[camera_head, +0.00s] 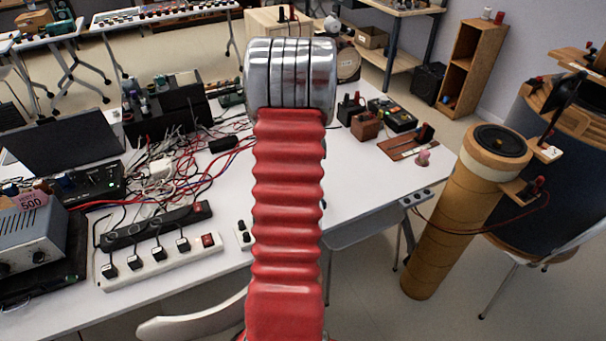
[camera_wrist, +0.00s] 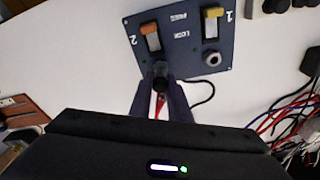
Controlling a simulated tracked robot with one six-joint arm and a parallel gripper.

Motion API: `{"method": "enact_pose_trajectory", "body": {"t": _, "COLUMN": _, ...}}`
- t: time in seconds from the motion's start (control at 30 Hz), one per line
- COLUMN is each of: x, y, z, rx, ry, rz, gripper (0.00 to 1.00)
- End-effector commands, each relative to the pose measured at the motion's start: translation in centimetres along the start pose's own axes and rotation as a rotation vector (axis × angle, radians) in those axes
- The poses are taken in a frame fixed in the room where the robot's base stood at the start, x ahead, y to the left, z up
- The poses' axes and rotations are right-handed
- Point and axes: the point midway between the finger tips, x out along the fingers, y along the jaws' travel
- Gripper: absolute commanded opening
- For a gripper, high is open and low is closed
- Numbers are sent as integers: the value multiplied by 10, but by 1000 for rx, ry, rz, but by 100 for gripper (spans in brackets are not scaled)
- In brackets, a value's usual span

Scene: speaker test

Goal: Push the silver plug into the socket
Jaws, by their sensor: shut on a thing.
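In the wrist view, my gripper (camera_wrist: 160,92) is shut on the plug (camera_wrist: 160,79), which looks dark grey with a paler front end. Something red shows between the fingers behind it. The plug's front end is at the lower edge of a blue-grey panel (camera_wrist: 184,45), below an orange switch (camera_wrist: 149,29) near the mark 2. Any socket there is hidden by the plug, and I cannot tell whether the plug is inside one. A silver ring-shaped socket (camera_wrist: 212,59) sits uncovered below a yellow switch (camera_wrist: 214,12) near the mark 1. My arm hides the gripper and panel in the head view.
A black cable (camera_wrist: 205,97) curves beside the panel. Tangled red, blue and black wires (camera_wrist: 290,115) lie at the right. The white table (camera_head: 375,190) also holds a power strip (camera_head: 160,262). A tall tan cylinder (camera_head: 450,220) stands right of the table.

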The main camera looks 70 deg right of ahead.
Motion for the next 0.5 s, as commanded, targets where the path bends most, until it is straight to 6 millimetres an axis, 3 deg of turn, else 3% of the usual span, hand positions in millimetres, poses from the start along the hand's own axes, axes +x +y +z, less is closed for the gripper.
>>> {"method": "enact_pose_trajectory", "body": {"t": 0.43, "x": 7, "y": 0, "z": 2, "rx": 0, "ry": -3, "rz": 0, "gripper": 0}}
{"method": "enact_pose_trajectory", "body": {"t": 0.47, "x": 7, "y": 0, "z": 2, "rx": 0, "ry": -3, "rz": 0, "gripper": 17}}
{"method": "enact_pose_trajectory", "body": {"t": 0.5, "x": 7, "y": 0, "z": 2, "rx": 0, "ry": -3, "rz": 0, "gripper": 20}}
